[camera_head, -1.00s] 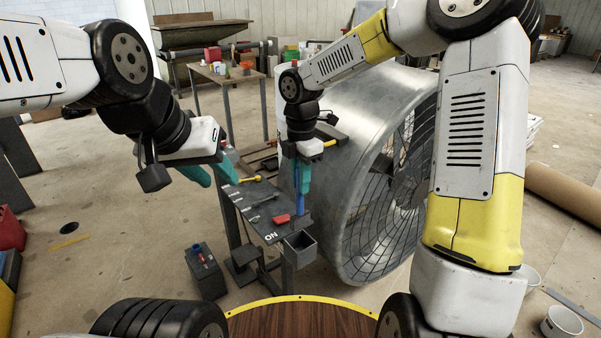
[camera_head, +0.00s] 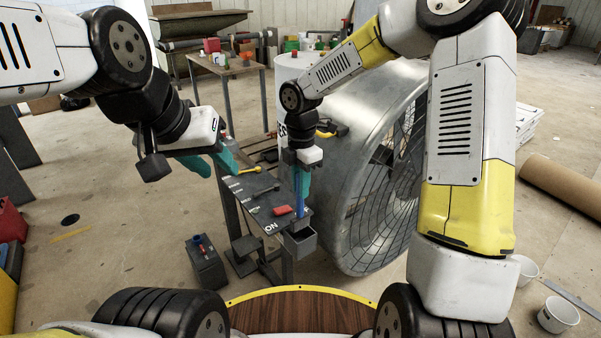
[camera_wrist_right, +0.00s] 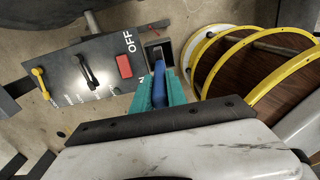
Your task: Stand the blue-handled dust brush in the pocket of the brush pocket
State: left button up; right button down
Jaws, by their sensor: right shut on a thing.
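My right gripper (camera_head: 302,184) points down and is shut on the blue-handled dust brush (camera_head: 298,190), which hangs upright. In the right wrist view the blue handle (camera_wrist_right: 159,88) is between the teal fingers. The brush pocket (camera_head: 300,244) is a grey open-topped box at the front right end of the narrow panel table. The brush's lower end is near the pocket, but I cannot tell whether it is inside. In the right wrist view the pocket's dark opening (camera_wrist_right: 157,47) lies just beyond the brush. My left gripper (camera_head: 212,163) is open and empty, left of the panel.
A big round fan (camera_head: 378,190) stands close behind the right gripper.

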aim_at(301, 208)
jog(key=shift+f, duration=0.1)
dwell(0.4)
jog(key=shift+f, duration=3.95)
jog(key=c, duration=1.3)
grip_release()
jog(key=shift+o, duration=0.2)
notch_tip(301, 208, up, 8)
